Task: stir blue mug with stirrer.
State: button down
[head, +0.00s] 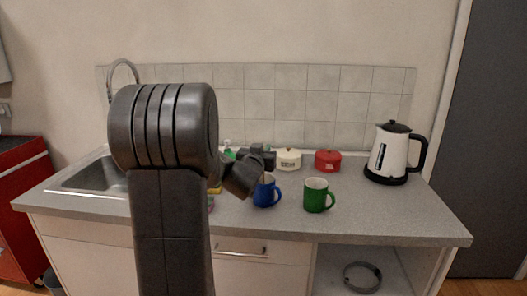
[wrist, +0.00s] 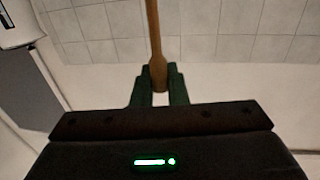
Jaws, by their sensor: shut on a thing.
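The blue mug (head: 265,193) stands upright on the grey counter, its handle to the right. My gripper (wrist: 159,84) is shut on the wooden stirrer (wrist: 154,35), which runs up between the two green fingers in the wrist view. In the head view my dark wrist is just above and left of the blue mug and covers part of its rim.
A green mug (head: 316,195) stands close to the right of the blue mug. A white pot (head: 288,160) and a red pot (head: 328,161) are behind, and a kettle (head: 392,155) is at the right. A sink (head: 88,175) is at the left. The right front counter (head: 405,215) is clear.

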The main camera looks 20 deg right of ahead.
jog(key=shift+r+p, duration=2.5)
jog(key=shift+r, duration=0.65)
